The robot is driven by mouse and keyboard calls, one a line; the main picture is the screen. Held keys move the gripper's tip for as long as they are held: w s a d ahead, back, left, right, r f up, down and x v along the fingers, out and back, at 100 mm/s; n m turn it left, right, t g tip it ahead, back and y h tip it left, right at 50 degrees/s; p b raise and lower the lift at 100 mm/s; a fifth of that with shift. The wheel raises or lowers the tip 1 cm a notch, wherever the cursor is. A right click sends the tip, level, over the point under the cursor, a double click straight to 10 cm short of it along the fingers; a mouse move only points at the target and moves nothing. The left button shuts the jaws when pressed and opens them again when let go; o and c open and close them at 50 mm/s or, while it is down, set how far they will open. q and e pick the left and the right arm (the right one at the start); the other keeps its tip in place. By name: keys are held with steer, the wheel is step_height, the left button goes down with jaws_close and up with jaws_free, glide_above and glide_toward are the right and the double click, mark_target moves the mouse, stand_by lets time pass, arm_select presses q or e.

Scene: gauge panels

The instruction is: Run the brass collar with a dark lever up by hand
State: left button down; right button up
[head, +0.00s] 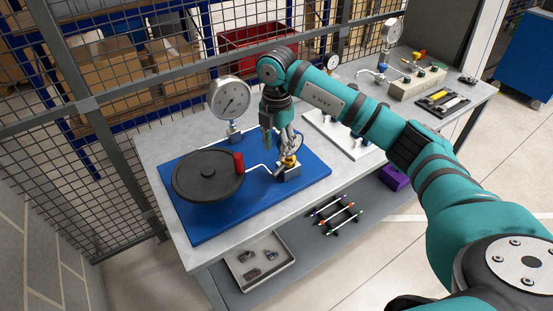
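The brass collar (289,161) sits on a small metal block on the blue board (208,228), joined by a thin bent pipe to a round dark disc with a red handle (239,162). Its dark lever is hard to make out behind my fingers. My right gripper (287,147) points down just above the collar, very close to it. Its fingers overlap the collar in the picture, so I cannot tell whether they touch it or how far they are apart. My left gripper is not in view.
A dial gauge (230,98) stands at the board's back edge. A white panel (336,134) and a beige block with fittings (415,83) are farther right. A grey tray (259,284) and coloured markers (334,214) are on the lower shelf. A mesh fence (110,170) stands behind.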

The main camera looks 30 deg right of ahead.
steer(key=shift+r, duration=2.2)
